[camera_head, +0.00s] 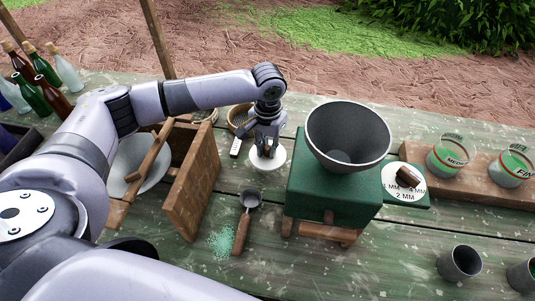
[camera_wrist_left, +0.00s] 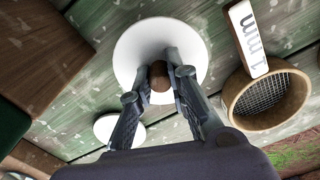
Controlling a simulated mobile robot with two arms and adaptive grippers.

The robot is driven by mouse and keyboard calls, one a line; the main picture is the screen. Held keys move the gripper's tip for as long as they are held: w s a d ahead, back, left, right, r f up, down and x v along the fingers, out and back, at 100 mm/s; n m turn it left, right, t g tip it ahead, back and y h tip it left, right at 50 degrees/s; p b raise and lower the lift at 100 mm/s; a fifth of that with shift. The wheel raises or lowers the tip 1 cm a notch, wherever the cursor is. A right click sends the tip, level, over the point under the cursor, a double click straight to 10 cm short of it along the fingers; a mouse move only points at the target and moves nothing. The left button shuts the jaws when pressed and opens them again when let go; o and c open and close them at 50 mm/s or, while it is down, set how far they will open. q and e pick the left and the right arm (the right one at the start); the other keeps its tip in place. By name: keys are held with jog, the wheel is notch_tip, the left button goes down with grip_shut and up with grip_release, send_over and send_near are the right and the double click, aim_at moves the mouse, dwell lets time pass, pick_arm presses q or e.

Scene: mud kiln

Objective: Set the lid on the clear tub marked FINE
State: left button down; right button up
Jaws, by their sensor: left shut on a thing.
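A white round lid (camera_head: 267,159) with a brown knob lies under my left gripper (camera_head: 266,148). The wrist view shows the knob (camera_wrist_left: 160,80) between the two fingers, which are shut on it, over the white disc (camera_wrist_left: 130,50). I cannot tell if the lid touches the table. The clear tub marked FINE (camera_head: 512,168) stands at the right end of a wooden block, green material inside and its top open. A similar tub marked MEDIUM (camera_head: 447,158) stands to its left. My right gripper is not in view.
A green mill with a grey hopper (camera_head: 348,132) and a dial plate (camera_head: 404,184) stands between lid and tubs. A sieve (camera_wrist_left: 268,98), tag (camera_wrist_left: 246,32) and second white disc (camera_wrist_left: 112,128) are near the gripper. A scoop (camera_head: 246,215) and metal cups (camera_head: 459,263) stand in front.

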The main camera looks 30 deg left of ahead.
aim_at(268, 155)
pick_arm(q)
jog(key=shift+f, duration=1.85)
jog(key=c, duration=1.5)
grip_release()
jog(key=shift+f, duration=0.1)
jog(key=shift+c, duration=0.2)
